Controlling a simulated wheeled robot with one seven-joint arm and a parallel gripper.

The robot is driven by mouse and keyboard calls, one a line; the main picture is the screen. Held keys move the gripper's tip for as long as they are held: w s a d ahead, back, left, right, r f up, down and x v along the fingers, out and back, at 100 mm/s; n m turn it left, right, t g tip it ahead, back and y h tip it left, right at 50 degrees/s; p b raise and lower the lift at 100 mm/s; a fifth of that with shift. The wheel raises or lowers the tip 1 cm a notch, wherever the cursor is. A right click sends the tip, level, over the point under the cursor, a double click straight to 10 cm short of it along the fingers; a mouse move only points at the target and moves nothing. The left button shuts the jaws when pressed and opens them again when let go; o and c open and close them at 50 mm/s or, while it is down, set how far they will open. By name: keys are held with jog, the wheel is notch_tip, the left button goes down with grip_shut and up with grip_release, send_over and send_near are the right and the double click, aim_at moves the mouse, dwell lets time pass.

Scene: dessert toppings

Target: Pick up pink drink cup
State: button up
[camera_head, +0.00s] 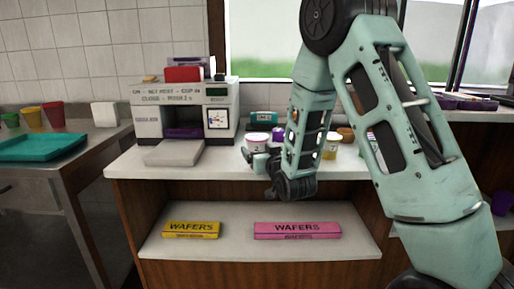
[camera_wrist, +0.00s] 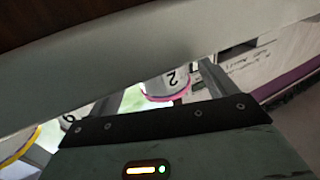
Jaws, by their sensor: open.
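The pink drink cup (camera_head: 257,142) is a white cup with a pink rim and a "2" on it. It stands on the counter to the right of the white machine. In the wrist view the cup (camera_wrist: 165,84) shows upper middle, between the lines of the two fingers and partly hidden by the counter edge or a pale bar. My gripper (camera_head: 260,162) is open, low at the counter's front edge, just in front of the cup. Nothing is seen held in it. Whether a finger touches the cup cannot be told.
A yellow-banded cup (camera_head: 330,150) stands to the right, partly behind my arm. The white machine (camera_head: 185,110) is at left. The counter front edge is close to my gripper. Wafer boxes, yellow (camera_head: 191,230) and pink (camera_head: 297,230), lie on the shelf below.

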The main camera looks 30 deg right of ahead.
jog(key=shift+x, duration=2)
jog(key=c, duration=1.1)
jog(key=shift+r, duration=0.15)
